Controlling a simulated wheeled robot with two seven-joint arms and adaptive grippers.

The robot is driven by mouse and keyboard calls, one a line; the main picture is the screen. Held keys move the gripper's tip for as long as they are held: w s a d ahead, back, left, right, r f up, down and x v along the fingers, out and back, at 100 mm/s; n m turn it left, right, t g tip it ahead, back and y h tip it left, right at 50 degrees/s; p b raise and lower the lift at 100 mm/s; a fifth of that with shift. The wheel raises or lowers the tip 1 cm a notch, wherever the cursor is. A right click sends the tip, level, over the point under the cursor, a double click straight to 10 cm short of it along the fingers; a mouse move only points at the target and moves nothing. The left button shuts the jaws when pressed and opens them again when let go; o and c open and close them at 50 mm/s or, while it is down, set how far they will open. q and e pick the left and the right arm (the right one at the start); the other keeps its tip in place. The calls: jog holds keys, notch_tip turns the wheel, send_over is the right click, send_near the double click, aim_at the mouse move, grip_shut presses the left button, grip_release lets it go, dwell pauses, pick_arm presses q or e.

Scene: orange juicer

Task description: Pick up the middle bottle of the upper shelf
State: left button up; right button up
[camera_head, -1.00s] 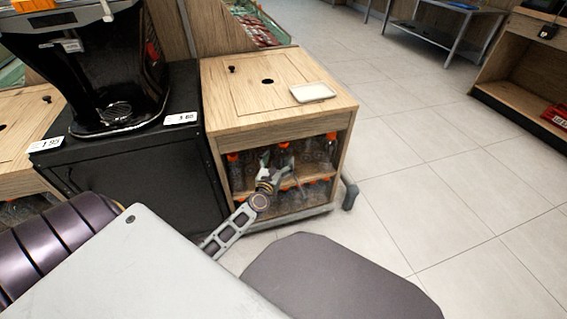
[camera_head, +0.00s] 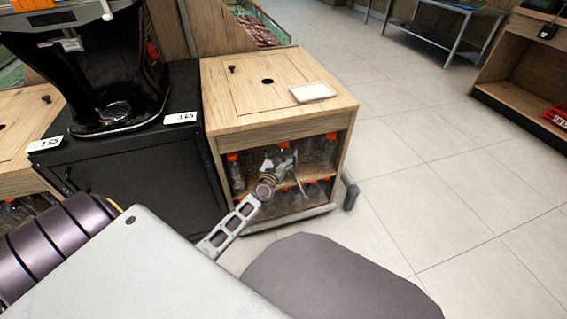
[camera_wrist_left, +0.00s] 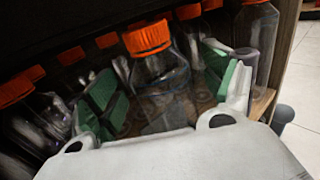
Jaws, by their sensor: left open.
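The wooden cabinet (camera_head: 277,107) holds clear bottles with orange caps on two shelves. The middle upper-shelf bottle (camera_head: 280,155) is partly hidden by my left gripper (camera_head: 282,167), which reaches into the shelf opening. In the left wrist view, the middle bottle (camera_wrist_left: 158,68) stands upright between the two green-padded fingers of my left gripper (camera_wrist_left: 165,92). The fingers are apart, one on each side of it; I cannot tell whether they touch it. Another upper-shelf bottle (camera_head: 236,173) stands to the left and one (camera_head: 329,151) to the right. My right gripper is not in view.
A white tray (camera_head: 313,92) lies on the cabinet top. A black stand (camera_head: 145,150) with a black juicer (camera_head: 95,65) is to the left. In the left wrist view, a neighbouring bottle (camera_wrist_left: 257,35) is close beside the right finger. Open tiled floor lies to the right.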

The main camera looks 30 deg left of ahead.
pick_arm(q)
jog(key=shift+x, duration=0.85)
jog(key=c, duration=1.1)
